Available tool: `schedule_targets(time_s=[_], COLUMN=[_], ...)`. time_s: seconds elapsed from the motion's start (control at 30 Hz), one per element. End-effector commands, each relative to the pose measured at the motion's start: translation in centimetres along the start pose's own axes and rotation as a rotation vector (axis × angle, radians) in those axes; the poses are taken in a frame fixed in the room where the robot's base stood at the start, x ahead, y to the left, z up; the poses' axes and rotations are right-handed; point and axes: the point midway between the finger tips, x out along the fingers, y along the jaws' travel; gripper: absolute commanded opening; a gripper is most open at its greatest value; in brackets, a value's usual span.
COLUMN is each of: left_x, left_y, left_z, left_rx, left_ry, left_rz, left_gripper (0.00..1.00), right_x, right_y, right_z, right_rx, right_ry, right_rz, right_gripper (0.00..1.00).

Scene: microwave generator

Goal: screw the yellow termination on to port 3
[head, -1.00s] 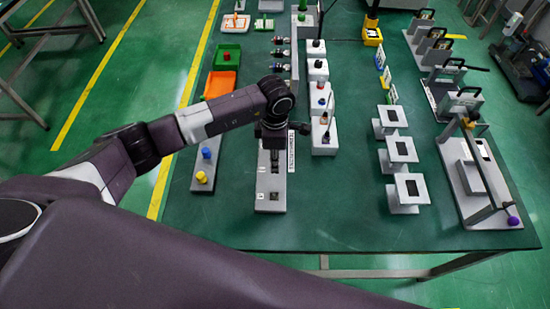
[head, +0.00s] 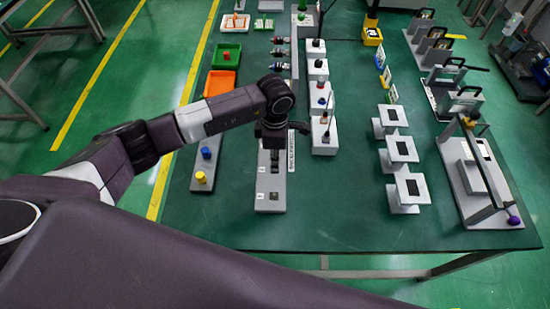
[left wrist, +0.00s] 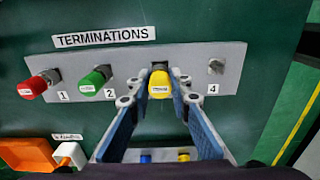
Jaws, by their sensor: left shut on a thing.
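The grey terminations plate (left wrist: 227,70) carries a red termination (left wrist: 33,86) at port 1 and a green termination (left wrist: 93,81) at port 2. The yellow termination (left wrist: 159,84) is at the port 3 position, between the blue-padded fingers of my left gripper (left wrist: 159,98), which is shut on it. Port 3 itself is hidden behind the cap, and I cannot tell how far the thread is engaged. Port 4 (left wrist: 216,66) is bare. In the head view my left gripper (head: 273,145) points down over the plate (head: 270,181). My right gripper is out of view.
A grey strip left of the plate holds a blue cap (head: 206,153) and another yellow cap (head: 200,177). White blocks (head: 324,137) stand close to the right, with grey stands (head: 402,150) beyond. An orange tray (head: 220,82) lies farther back. The table front is clear.

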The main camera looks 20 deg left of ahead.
Motion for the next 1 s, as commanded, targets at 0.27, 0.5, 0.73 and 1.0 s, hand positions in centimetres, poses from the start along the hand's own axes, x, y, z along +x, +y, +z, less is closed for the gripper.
schedule_targets(time_s=[0.27, 0.5, 0.73, 1.0], left_x=[0.06, -0.04, -0.02, 0.03], left_y=[0.07, 0.04, 0.03, 0.04], left_z=[0.0, 0.0, -0.01, -0.01], left_rx=[0.0, -0.001, -0.001, 0.0], left_ry=[0.0, -0.001, 0.0, 0.0], left_rz=[0.001, 0.0, 0.0, 0.0], left_gripper=[0.0, 0.0, 0.0, 0.0], right_x=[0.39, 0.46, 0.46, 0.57], right_y=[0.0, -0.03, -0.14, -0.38], right_z=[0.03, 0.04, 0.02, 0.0], right_rx=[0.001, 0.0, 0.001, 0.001], right_ry=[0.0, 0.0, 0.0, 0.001], right_rz=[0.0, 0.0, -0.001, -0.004], right_gripper=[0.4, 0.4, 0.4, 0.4])
